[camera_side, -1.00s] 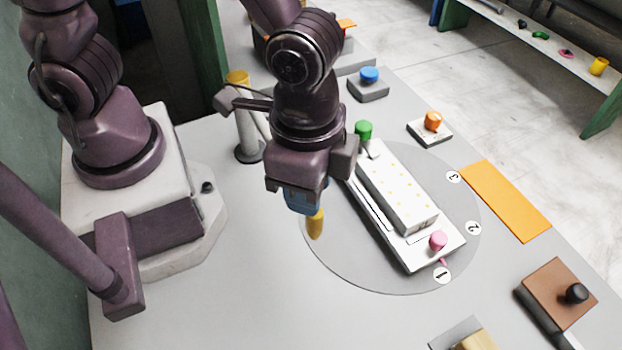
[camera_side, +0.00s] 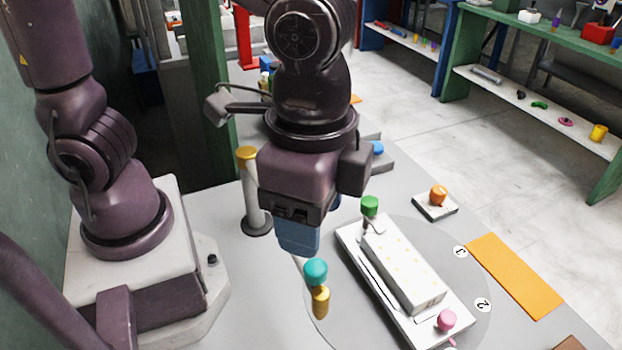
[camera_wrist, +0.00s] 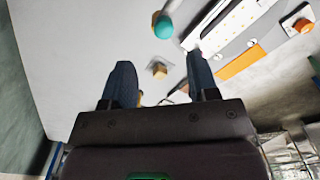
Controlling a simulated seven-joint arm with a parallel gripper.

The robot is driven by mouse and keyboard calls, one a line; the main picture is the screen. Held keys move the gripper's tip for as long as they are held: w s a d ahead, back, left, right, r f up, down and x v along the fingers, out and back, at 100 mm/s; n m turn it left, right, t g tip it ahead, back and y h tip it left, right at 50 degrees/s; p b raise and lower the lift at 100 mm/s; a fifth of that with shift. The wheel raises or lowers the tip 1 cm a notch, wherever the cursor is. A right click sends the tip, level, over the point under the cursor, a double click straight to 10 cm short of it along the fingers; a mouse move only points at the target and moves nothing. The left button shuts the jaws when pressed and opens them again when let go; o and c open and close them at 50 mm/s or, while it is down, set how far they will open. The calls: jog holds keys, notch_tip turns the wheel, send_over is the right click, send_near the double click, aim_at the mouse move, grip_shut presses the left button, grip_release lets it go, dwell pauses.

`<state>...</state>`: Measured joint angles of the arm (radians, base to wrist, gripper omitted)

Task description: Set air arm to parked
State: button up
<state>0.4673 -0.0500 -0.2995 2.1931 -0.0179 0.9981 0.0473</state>
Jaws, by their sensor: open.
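I take the air arm to be the thin rod that ends in a teal knob (camera_side: 316,271) over a yellow nozzle-like tip (camera_side: 320,301); most of the rod is hidden behind my gripper. The teal knob also shows near the top of the wrist view (camera_wrist: 163,27). A grey post with a yellow cap (camera_side: 247,156) stands left of my gripper; I cannot tell whether the rod joins it. My gripper (camera_side: 298,246) points down, with its blue fingers above and slightly left of the teal knob, apart from it. In the wrist view the two fingers (camera_wrist: 160,62) are spread, with nothing held.
A white press bed (camera_side: 400,272) with a green knob (camera_side: 370,206) and a pink knob (camera_side: 446,320) lies on a round grey plate. An orange knob (camera_side: 438,195) and an orange strip (camera_side: 515,276) are further right. A tan block (camera_wrist: 159,70) shows between my fingers, lower down.

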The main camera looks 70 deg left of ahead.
notch_tip(320, 180, up, 4)
jog(key=shift+f, duration=0.1)
dwell(0.4)
jog(key=a+r+n+t, duration=0.3)
jog(key=a+n, duration=0.6)
jog(key=a, duration=1)
jog(key=t, duration=0.2)
jog(key=shift+s+a+r+t, duration=0.15)
jog(key=shift+s+a+t, duration=0.05)
jog(key=shift+a+t, duration=0.15)
